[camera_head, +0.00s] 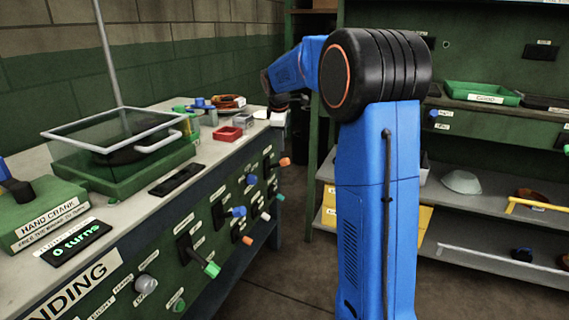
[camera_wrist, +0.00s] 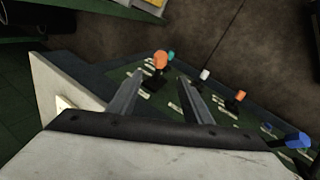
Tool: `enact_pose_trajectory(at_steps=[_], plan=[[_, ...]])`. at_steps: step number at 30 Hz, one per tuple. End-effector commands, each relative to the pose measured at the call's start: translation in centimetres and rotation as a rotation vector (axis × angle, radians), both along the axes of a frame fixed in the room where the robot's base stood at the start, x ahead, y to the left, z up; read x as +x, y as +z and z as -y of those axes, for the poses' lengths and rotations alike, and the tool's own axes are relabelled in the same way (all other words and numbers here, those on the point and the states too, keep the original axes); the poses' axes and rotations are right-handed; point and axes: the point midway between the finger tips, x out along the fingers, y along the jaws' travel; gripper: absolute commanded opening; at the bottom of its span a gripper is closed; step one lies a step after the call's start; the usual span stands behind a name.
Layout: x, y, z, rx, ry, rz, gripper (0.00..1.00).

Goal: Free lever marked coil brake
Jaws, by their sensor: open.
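Several levers with coloured knobs stick out of the green front panel of the bench. An orange-knobbed lever (camera_head: 285,162) is near the panel's far end. In the wrist view that orange knob (camera_wrist: 160,60) lies just ahead of my open, empty gripper (camera_wrist: 160,78), roughly between the finger lines; I cannot tell any contact. A teal knob (camera_wrist: 171,55) is close beside it. A white knob (camera_wrist: 205,74) and another orange knob (camera_wrist: 239,96) are to the right. The lever labels are too small to read, so I cannot tell which is marked coil brake.
A blue lever (camera_head: 238,211) and a green lever (camera_head: 212,269) are nearer on the panel. The bench top (camera_head: 215,160) holds a hand crank box (camera_head: 45,215), a covered green tray (camera_head: 120,170) and a red bin (camera_head: 227,134). Shelves (camera_head: 480,215) stand at right. Floor between is clear.

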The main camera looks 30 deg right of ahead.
Motion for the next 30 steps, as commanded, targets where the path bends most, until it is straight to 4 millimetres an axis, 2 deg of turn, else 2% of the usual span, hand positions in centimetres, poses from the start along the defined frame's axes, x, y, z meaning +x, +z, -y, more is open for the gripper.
enact_pose_trajectory(at_steps=[6, 21, 30], plan=[[1.1, -3.7, 0.9, 0.001, -0.002, -0.003, 0.45], [3.7, -11.5, 2.8, 0.001, -0.001, -0.002, 0.45], [4.5, -13.5, 3.4, 0.000, -0.001, 0.000, 0.45]])
